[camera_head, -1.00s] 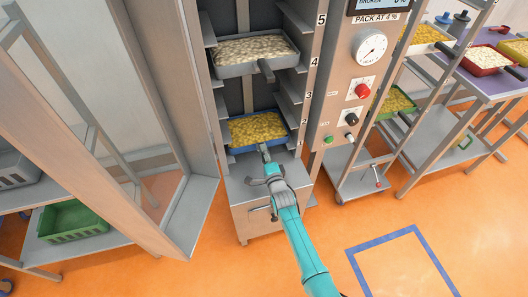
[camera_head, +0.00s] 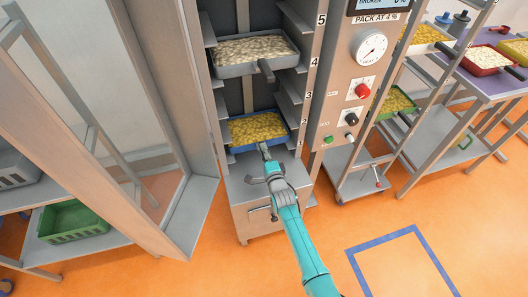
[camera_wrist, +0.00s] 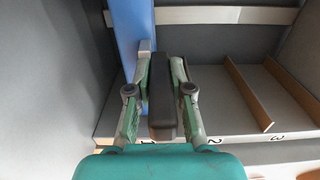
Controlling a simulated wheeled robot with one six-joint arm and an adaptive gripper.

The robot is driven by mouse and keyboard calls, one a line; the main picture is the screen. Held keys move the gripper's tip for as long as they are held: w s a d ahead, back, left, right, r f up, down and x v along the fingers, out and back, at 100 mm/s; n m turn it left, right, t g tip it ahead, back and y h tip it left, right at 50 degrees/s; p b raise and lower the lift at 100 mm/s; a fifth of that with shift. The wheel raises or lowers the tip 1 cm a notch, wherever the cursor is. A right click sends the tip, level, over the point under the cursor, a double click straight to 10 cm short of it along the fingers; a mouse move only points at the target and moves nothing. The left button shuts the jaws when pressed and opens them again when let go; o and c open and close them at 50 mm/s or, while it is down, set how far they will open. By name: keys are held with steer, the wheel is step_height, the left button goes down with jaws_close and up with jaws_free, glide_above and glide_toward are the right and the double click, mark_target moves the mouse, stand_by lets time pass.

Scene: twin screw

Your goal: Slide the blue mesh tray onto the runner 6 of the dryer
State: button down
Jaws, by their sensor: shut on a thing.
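The blue mesh tray (camera_head: 268,145) is full of yellow pasta and sits low inside the open dryer (camera_head: 262,190), near the marks 1 and 2. In the wrist view its blue side (camera_wrist: 130,40) stands along the left of the gripper. My gripper (camera_head: 267,165) is at the tray's front. In the wrist view the gripper (camera_wrist: 162,95) is shut on the tray's dark handle (camera_wrist: 162,110). The dryer's runner marks 2 to 5 are readable in the head view; runner 6 is out of sight there. I cannot tell how firmly the tray rests on its runners.
A grey tray (camera_head: 236,69) of pale pasta sits higher in the dryer near mark 4, its handle sticking out. The open door (camera_head: 140,130) stands left, the control panel (camera_head: 345,118) right. A rack cart (camera_head: 365,180) stands further right. Orange floor in front is clear.

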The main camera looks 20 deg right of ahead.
steer(key=shift+w+r, duration=0.25)
steer(key=shift+r, duration=0.55)
steer(key=shift+s+f, duration=0.15)
steer(key=shift+s, duration=0.4)
steer(key=shift+s+f, duration=0.15)
steer(key=shift+s, duration=0.4)
steer(key=shift+s+f, duration=0.1)
steer(key=shift+s, duration=1.35)
steer(key=s, duration=1.7)
steer(key=shift+s, duration=1.55)
